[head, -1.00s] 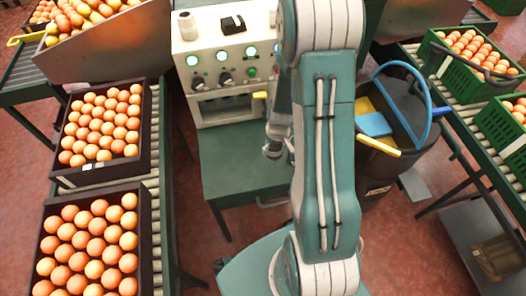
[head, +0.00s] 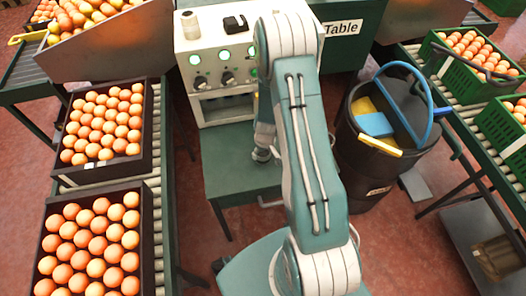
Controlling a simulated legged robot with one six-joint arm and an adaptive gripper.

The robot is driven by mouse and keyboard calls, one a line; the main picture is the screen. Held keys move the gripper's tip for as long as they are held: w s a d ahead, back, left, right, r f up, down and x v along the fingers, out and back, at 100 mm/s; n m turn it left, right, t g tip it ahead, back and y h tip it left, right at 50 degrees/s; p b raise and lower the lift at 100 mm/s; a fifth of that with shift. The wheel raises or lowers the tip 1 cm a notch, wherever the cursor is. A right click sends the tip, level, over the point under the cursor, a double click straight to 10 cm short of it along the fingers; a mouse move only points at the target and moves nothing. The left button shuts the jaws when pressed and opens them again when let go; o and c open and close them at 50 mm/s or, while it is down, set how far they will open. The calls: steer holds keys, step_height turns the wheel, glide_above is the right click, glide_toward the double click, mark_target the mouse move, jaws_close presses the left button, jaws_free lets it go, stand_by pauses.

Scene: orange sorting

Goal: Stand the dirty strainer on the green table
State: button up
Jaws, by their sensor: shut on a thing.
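My gripper (head: 262,154) shows only in part, as a grey end low over the green table (head: 228,188), just left of my arm. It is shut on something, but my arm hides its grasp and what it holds. I cannot make out a dirty strainer in this view. The green table stands in front of the control machine, and its visible left and front parts are bare.
The control machine (head: 215,50) with lit green buttons stands behind the table. Crates of oranges (head: 150,110) line the left conveyor. A dark bin (head: 362,185) holding a blue item (head: 376,125) and a yellow-handled one (head: 380,146) stands at the right.

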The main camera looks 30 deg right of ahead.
steer(key=shift+a, duration=0.1)
steer(key=o, duration=1)
steer(key=shift+f, duration=0.1)
steer(key=shift+d, duration=0.2)
steer(key=s+a+r+t, duration=0.1)
steer(key=a+r, duration=0.1)
steer(key=r, duration=1)
steer(key=s+a+r, duration=0.1)
steer(key=a+r, duration=0.1)
steer(key=r, duration=0.9)
steer(key=s+a+r+t, duration=0.1)
steer(key=s+a+r, duration=0.1)
steer(key=s+r, duration=0.3)
steer(key=s+a+r+t, duration=0.1)
steer(key=s+a+r, duration=0.2)
steer(key=s+r, duration=0.3)
steer(key=s+a+r+m+t, duration=0.1)
steer(key=s+a+r, duration=0.2)
steer(key=s+r, duration=0.3)
step_height(320, 180, up, 2)
steer(key=shift+s+a+r, duration=0.1)
steer(key=shift+s+a, duration=0.1)
